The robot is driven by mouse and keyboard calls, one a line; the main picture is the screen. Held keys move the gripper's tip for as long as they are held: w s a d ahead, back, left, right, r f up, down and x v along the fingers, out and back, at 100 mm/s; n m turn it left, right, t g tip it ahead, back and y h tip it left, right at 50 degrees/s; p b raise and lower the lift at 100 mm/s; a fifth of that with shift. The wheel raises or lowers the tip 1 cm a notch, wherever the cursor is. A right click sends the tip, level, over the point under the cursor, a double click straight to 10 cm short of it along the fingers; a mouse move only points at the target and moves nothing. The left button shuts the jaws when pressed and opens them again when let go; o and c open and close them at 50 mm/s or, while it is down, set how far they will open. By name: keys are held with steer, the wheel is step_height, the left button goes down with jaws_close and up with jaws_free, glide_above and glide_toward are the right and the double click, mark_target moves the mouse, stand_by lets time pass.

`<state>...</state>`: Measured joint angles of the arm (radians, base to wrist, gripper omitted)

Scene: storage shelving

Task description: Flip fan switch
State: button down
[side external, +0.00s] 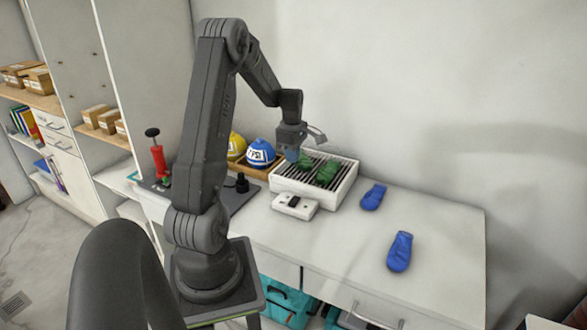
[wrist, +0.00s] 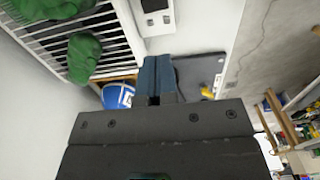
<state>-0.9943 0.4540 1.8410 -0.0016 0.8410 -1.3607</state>
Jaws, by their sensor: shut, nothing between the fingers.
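The fan switch is a white box with a dark rocker (side external: 293,202) on the table, in front of a white slatted unit. In the wrist view, part of the switch box (wrist: 153,22) shows at the top, beyond the fingers. My gripper (side external: 292,155) is above the left part of the slatted unit, above and behind the switch box, apart from it. In the wrist view the blue fingers of my gripper (wrist: 157,77) are together and hold nothing. I cannot tell which way the rocker is set.
Green gloves (side external: 320,169) lie on the slatted unit (side external: 343,185). Two blue gloves (side external: 373,197) (side external: 400,251) lie on the table to the right. Yellow and blue helmets (side external: 261,152) sit in a wooden tray behind.

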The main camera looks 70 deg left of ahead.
step_height(320, 180, up, 7)
steer(key=shift+s+d, duration=0.35)
steer(key=shift+r, duration=0.1)
